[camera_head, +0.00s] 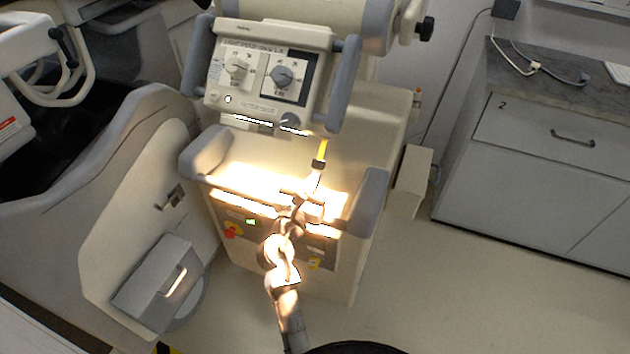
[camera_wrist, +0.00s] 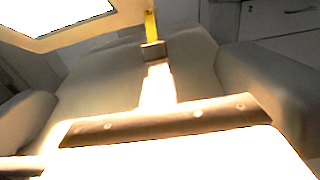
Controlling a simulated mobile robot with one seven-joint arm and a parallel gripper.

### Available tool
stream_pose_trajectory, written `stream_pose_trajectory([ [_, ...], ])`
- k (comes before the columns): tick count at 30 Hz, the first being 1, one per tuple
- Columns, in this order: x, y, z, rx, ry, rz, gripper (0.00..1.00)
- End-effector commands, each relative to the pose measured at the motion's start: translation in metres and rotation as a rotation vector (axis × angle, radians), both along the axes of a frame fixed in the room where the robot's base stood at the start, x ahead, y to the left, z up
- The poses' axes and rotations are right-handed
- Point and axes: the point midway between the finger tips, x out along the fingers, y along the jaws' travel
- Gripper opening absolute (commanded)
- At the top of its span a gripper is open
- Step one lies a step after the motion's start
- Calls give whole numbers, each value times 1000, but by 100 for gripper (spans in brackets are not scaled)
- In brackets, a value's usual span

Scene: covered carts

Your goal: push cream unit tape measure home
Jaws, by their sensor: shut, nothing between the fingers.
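The cream unit (camera_head: 392,115) stands in the middle of the head view, with a control panel on its upper part. Its tape measure shows as a short yellow strip (camera_head: 322,148) with a dark end piece, hanging below the panel's right side. The strip also shows in the wrist view (camera_wrist: 151,24), with the brown end piece (camera_wrist: 153,51) at its lower end. My gripper (camera_head: 316,174) is shut and empty, just below the end piece. In the wrist view its tip (camera_wrist: 158,70) lies close to the end piece; glare hides whether they touch.
Grey padded handles flank the panel (camera_head: 345,82) and the lower shelf (camera_head: 372,190). Strong glare covers the shelf around my arm. A grey cabinet (camera_head: 540,150) stands at the right, with clear floor (camera_head: 480,290) in front. A covered cart (camera_head: 130,160) stands close at the left.

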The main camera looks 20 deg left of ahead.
Motion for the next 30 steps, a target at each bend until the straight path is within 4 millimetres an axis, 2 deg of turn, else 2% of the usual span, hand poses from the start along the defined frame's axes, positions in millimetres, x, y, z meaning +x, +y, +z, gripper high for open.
stream_pose_trajectory([
  [11,0,0,2,0,0,0,0],
  [22,26,-1,35,1,-2,-1,0],
  [30,34,-1,38,2,-2,0,0],
])
